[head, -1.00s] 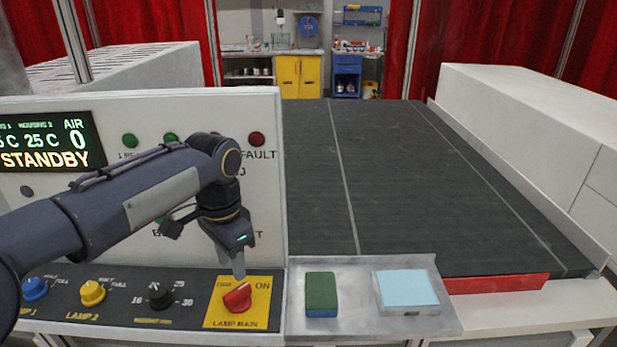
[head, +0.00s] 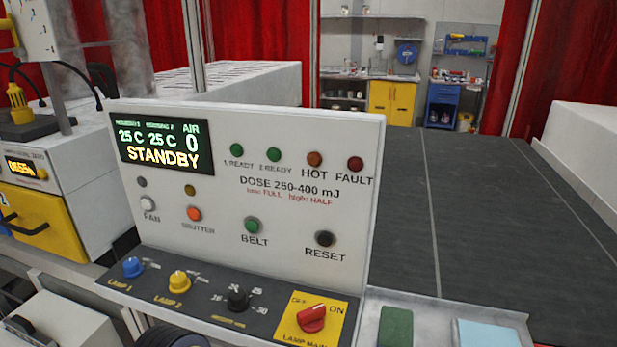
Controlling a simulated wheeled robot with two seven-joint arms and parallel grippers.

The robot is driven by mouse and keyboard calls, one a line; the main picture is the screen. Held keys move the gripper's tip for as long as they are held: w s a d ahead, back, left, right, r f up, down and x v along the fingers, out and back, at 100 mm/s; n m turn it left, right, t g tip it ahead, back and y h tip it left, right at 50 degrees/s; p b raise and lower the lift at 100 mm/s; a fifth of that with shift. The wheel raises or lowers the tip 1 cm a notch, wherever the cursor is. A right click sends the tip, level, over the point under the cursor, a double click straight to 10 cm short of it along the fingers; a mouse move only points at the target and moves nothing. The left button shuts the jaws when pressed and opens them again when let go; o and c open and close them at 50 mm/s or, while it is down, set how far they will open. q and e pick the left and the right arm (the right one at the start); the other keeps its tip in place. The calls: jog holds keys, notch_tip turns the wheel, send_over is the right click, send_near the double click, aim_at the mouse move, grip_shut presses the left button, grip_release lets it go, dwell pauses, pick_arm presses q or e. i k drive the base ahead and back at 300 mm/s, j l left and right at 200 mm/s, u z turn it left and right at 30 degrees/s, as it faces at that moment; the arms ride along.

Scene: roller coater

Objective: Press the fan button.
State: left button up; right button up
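The fan button (head: 148,203) is a round white button at the left of the white control panel (head: 330,130), above the label FAN. A small dark grey indicator sits just above it. The panel display (head: 158,146) reads STANDBY, with 25 C twice and AIR 0. The red lamp main knob (head: 311,318) sits on a yellow plate at the lower right, its handle tilted. Neither gripper is in view. Only a dark rounded piece, probably of my arm, shows at the bottom edge below the lamp knobs.
Orange shutter (head: 194,214), green belt (head: 252,226) and black reset (head: 325,239) buttons are right of the fan button. Blue (head: 132,267), yellow (head: 179,281) and black (head: 238,298) knobs line the sloped ledge below. A conveyor (head: 460,210) lies right. The panel front is clear.

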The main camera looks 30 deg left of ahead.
aim_at(145, 203)
jog(key=u, duration=1.6)
